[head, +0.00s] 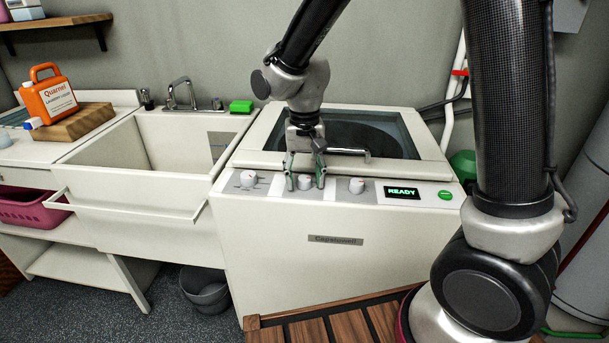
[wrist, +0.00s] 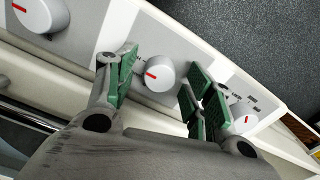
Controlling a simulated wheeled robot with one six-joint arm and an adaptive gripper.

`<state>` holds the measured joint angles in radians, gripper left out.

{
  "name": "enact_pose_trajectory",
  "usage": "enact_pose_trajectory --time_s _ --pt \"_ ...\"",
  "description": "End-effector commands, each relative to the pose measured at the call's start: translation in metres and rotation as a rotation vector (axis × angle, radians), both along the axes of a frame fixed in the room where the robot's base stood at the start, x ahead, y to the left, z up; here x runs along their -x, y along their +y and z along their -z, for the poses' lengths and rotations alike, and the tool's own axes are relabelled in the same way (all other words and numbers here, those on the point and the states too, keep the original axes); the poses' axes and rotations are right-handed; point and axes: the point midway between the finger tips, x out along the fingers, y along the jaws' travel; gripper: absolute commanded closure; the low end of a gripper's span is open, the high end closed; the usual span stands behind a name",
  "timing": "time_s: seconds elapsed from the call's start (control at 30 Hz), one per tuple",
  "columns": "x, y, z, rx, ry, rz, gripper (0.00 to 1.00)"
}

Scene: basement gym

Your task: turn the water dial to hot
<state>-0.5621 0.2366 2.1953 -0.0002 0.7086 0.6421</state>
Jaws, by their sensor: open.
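The washer (head: 330,240) has three white dials on its sloped front panel: a left dial (head: 248,179), a middle dial (head: 304,182) and a right dial (head: 356,185). Their labels are too small to read, so I cannot tell by name which is the water dial. My gripper (head: 306,178) is open, pointing down at the middle dial. In the wrist view, the middle dial (wrist: 160,74) sits between the green-padded fingers, with visible gaps; contact is not evident. Its red mark points left in that view. The neighbouring dials (wrist: 40,12) and (wrist: 243,116) also show red marks.
A green-lit display (head: 402,192) reads READY beside a green button (head: 445,195). The round-windowed lid (head: 365,135) is shut behind the panel. A sink (head: 170,145) stands left, with an orange detergent jug (head: 48,95) beyond it. A wooden slatted surface (head: 340,325) lies in front.

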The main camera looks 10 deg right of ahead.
Motion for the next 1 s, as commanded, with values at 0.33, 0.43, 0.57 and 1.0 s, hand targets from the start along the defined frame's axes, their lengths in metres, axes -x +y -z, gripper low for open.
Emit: enact_pose_trajectory --time_s 0.33,0.43,0.57,1.0 --pt "-0.001 0.001 -0.024 -0.003 -0.003 0.0 0.47" --pt "-0.001 0.001 -0.047 -0.003 -0.004 0.0 0.47" --pt "-0.001 0.001 -0.076 -0.003 -0.004 0.0 0.47" --pt "0.0 0.0 -0.12 0.0 0.001 0.0 0.47"
